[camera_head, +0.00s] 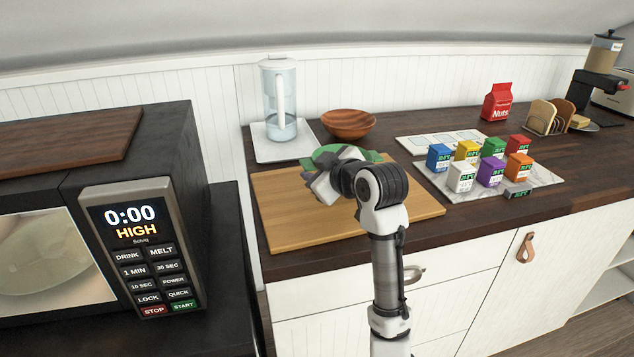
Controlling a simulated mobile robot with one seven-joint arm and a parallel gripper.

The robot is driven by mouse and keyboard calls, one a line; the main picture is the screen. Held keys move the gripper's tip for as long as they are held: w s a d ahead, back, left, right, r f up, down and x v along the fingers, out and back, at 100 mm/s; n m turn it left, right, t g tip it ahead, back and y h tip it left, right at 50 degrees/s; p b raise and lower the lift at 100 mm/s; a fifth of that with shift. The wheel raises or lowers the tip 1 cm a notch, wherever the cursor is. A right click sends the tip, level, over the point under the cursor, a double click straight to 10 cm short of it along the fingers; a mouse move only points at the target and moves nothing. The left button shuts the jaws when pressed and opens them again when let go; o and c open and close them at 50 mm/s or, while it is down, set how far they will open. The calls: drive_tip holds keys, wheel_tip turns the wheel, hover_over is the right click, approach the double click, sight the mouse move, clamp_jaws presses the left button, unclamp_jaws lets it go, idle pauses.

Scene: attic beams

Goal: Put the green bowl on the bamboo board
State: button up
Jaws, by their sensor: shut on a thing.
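The bamboo board (285,220) lies flat on the dark counter, left of its middle. The green bowl (335,151) shows behind my gripper, over the board's back part; much of it is hidden by the gripper and wrist. My gripper (327,176) is over the board, shut on the green bowl. I cannot tell whether the bowl touches the board or is held just above it. A small purple patch shows at the gripper's left side, too covered to make out.
A water pitcher (281,100) on a white tray (290,150) and a wooden bowl (348,124) stand behind the board. Several small coloured boxes stand on a marble slab (440,183) to the right. A microwave (165,170) is at left. The board's front left is clear.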

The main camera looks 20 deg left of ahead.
wheel_tip(320, 180, down, 3)
drive_tip(key=shift+f, duration=0.2)
drive_tip(key=o, duration=1.1)
drive_tip(key=b+v, duration=0.2)
drive_tip(key=v, duration=1)
drive_tip(key=shift+r, duration=0.1)
